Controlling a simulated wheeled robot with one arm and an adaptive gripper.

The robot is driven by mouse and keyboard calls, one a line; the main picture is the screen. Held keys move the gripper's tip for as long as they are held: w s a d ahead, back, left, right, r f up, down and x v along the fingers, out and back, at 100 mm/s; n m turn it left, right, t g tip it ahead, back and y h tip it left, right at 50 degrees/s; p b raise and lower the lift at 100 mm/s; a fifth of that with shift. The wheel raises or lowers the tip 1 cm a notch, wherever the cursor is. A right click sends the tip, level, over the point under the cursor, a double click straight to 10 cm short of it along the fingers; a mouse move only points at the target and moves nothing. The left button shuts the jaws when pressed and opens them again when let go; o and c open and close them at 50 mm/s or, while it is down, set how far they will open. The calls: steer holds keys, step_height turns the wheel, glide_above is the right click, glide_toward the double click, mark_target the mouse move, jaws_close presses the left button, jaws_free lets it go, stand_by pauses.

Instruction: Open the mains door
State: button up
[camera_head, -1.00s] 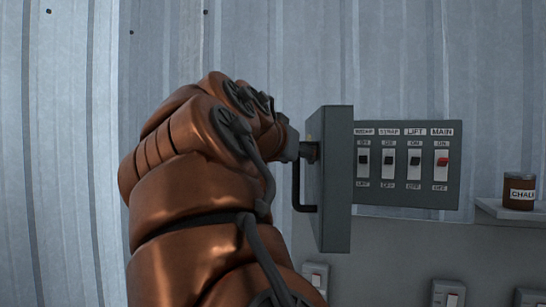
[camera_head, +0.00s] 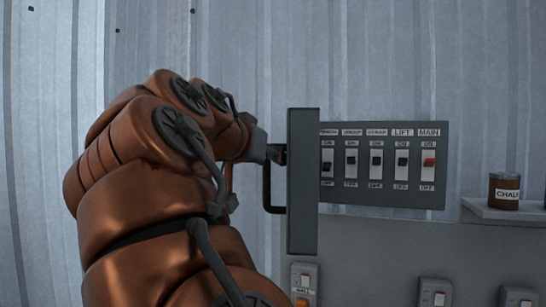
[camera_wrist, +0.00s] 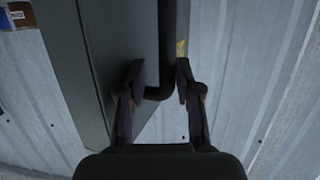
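The mains door (camera_head: 303,185) is a grey metal panel standing well open, seen nearly edge-on at the left of the switch box (camera_head: 385,195). Its dark bar handle (camera_head: 267,192) is on the door's left face. My gripper (camera_head: 277,153) is at the upper part of this handle. In the wrist view, my gripper (camera_wrist: 159,78) has its two fingers apart, one on each side of the handle (camera_wrist: 158,93). A gap shows between the left finger and the bar; contact at the right finger is unclear. The door (camera_wrist: 88,70) lies left of the fingers.
The box's row of labelled switches is exposed, with a red MAIN switch (camera_head: 429,162) at the right end. A CHALK tin (camera_head: 504,190) stands on a shelf (camera_head: 500,211) at the right. Small switch units (camera_head: 304,280) sit below. A corrugated metal wall is behind.

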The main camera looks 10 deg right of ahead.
steer(key=s+a+p, duration=0.2)
steer(key=s+a, duration=0.1)
steer(key=a, duration=0.3)
steer(key=shift+a, duration=0.3)
stand_by(0.5)
steer(key=shift+s+r, duration=0.1)
stand_by(0.5)
